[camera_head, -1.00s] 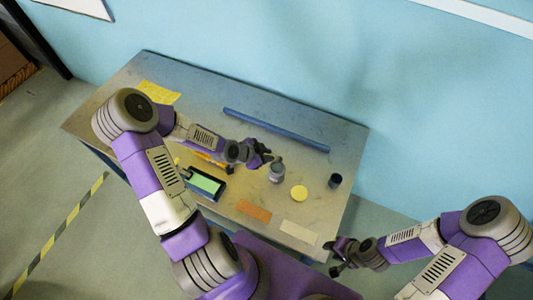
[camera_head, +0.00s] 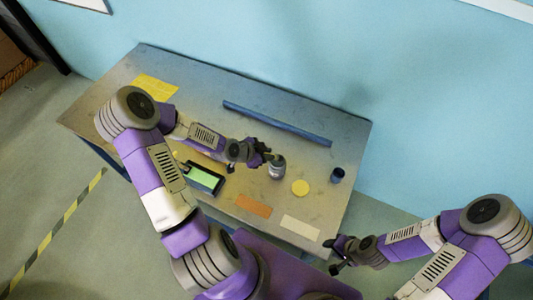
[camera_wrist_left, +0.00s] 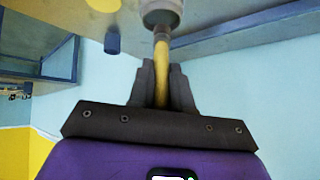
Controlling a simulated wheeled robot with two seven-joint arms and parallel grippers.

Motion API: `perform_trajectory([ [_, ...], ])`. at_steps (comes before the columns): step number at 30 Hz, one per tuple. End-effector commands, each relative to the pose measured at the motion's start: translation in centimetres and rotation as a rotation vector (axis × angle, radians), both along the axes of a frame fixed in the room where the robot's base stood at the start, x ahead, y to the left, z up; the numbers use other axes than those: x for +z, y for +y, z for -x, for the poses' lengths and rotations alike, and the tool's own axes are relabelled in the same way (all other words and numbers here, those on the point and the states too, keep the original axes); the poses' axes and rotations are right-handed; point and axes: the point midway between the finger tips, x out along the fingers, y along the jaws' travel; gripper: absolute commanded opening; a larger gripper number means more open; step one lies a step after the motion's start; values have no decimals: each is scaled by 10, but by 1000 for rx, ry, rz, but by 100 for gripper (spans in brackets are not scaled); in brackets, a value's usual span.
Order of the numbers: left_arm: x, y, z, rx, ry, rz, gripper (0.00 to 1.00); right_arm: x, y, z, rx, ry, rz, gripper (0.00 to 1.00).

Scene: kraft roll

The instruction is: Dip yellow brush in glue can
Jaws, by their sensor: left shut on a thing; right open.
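The glue can (camera_head: 277,171), small and grey, stands on the table right of centre. My left gripper (camera_head: 265,154) is at the can's upper left edge. In the left wrist view my left gripper (camera_wrist_left: 161,88) is shut on the yellow handle of the brush (camera_wrist_left: 161,68). The brush's far end meets a grey round body at the top of that view, apparently the can (camera_wrist_left: 162,8). How deep the bristles are is hidden. My right gripper (camera_head: 340,255) is open and empty, off the table's front right corner.
A yellow disc (camera_head: 300,187) and a dark blue cup (camera_head: 337,175) stand right of the can. A long blue bar (camera_head: 278,124) lies behind. A black tray with a green pad (camera_head: 204,179), an orange card (camera_head: 253,206) and a white card (camera_head: 300,227) lie in front.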

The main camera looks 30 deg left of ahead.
Motion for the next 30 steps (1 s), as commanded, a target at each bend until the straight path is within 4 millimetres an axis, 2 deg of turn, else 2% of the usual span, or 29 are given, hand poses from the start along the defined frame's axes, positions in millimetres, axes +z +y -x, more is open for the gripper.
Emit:
perform_trajectory([
  [30, -10, 0, 0, 0, 0, 0, 0, -10, 0, 0, 0, 0, 0, 43],
])
